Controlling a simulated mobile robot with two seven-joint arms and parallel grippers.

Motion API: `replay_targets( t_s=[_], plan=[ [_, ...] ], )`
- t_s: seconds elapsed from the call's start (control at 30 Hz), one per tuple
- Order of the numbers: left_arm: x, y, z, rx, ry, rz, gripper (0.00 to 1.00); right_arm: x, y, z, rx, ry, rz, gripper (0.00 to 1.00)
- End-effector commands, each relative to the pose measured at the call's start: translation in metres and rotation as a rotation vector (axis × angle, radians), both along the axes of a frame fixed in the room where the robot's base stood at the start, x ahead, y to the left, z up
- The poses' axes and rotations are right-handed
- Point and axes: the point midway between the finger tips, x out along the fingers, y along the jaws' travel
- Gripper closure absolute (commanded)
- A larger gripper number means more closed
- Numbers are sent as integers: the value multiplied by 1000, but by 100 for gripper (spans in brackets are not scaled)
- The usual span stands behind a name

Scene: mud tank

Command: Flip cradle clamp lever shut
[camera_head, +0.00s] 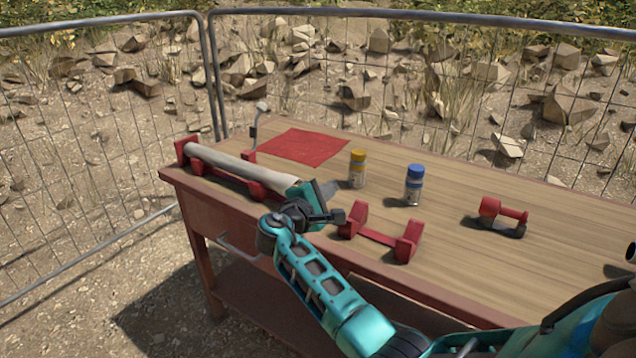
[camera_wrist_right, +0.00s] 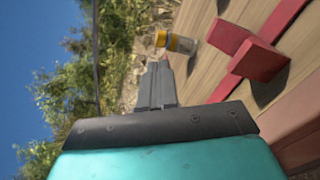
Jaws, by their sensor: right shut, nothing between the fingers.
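A red cradle (camera_head: 264,190) stands at the left end of the wooden table, with a pale tube (camera_head: 228,164) lying along it. A thin clamp lever (camera_head: 255,123) with a grey knob stands up behind the tube, beside a red block. My right gripper (camera_head: 349,185) is shut and empty near the tube's right end, to the right of the lever and well apart from it. Its closed fingers also show in the right wrist view (camera_wrist_right: 157,85), pointing toward the yellow-capped bottle. The palm hides part of the tube's end. My left gripper is not in view.
A yellow-capped bottle (camera_head: 357,169), a blue-capped bottle (camera_head: 413,185), an empty red stand (camera_head: 384,237) and a small red fixture (camera_head: 503,212) stand on the table (camera_head: 460,245). A red mat (camera_head: 303,147) lies behind the tube. A wire fence (camera_head: 205,75) runs behind and left.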

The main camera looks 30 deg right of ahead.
Motion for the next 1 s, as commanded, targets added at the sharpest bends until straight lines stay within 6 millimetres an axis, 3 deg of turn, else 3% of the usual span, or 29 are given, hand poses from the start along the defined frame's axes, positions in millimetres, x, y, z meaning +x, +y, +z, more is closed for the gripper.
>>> replay_targets(
  t_s=[0.03,0.2,0.4,1.0],
  plan=[
    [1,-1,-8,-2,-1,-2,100,-13,15,-11,-72,69,-59,100],
    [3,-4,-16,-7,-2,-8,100,-55,63,-13,-285,247,-252,100],
    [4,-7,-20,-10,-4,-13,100,-81,101,-10,-395,333,-369,100],
    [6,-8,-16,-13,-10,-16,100,-85,106,-7,-412,342,-384,100]
  ],
)
